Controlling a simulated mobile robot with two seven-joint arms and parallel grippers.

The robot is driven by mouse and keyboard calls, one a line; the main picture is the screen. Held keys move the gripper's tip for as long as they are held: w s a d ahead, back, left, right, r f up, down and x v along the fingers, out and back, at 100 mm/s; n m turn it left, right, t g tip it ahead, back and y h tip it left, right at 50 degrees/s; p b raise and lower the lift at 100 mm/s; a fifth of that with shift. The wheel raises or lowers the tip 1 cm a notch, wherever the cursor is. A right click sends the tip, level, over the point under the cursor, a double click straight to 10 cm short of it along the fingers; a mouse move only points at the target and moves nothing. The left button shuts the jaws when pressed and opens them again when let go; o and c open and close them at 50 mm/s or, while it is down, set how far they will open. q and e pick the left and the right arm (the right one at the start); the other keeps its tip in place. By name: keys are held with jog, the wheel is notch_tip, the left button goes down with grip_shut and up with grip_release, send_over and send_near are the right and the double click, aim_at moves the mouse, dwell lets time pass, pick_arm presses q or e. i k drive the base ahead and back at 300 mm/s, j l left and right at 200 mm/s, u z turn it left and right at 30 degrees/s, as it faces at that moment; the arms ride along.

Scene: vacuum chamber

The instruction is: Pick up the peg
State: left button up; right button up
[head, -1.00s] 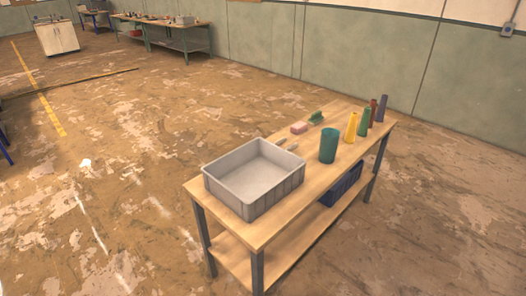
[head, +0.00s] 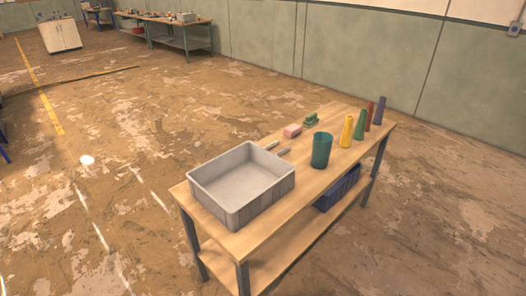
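Neither of my grippers is in view. No single thing is plainly marked as the peg. Two short light-grey bars, one at the back (head: 271,145) and one nearer (head: 284,151), lie on the wooden table (head: 262,232) just behind the grey bin; they are too small to tell what they are. Several tall narrow tapered pieces stand upright at the table's far right: a yellow one (head: 346,132), a green one (head: 360,126), a red one (head: 369,116) and a blue-purple one (head: 379,111).
An open, empty-looking grey bin (head: 262,200) takes up the table's left end. A teal cup (head: 321,151), a pink block (head: 292,131) and a green brush-like thing (head: 311,119) stand near the middle. A dark blue crate (head: 338,188) is on the lower shelf. Floor around is clear.

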aim_at(275, 142)
jog(key=k+j+u, duration=0.1)
jog(key=u, duration=2.1)
jog(key=i+j+u, duration=0.1)
jog(key=j, duration=0.25)
jog(key=i+j+u, duration=0.1)
jog(key=j, duration=0.25)
jog(key=i+j, duration=0.15)
jog(key=j, duration=0.2)
jog(key=i+j+u, duration=0.35)
jog(key=i+j, duration=0.5)
jog(key=i+z, duration=0.3)
jog(key=i, duration=0.2)
jog(key=i+z, duration=0.3)
jog(key=i, duration=0.2)
jog(key=i+j+z, duration=0.3)
jog(key=i, duration=0.15)
jog(key=i+l+z, duration=0.1)
jog(key=i+z, duration=0.55)
jog(key=i, duration=0.3)
jog(key=i+j+z, duration=0.15)
jog(key=i+z, duration=0.2)
jog(key=i+l+z, duration=0.15)
jog(key=i+z, duration=0.65)
jog(key=i+j+z, duration=0.25)
jog(key=i+z, duration=0.55)
jog(key=i, duration=0.4)
jog(key=i+j+z, duration=0.15)
jog(key=i+z, duration=0.3)
jog(key=i, duration=0.35)
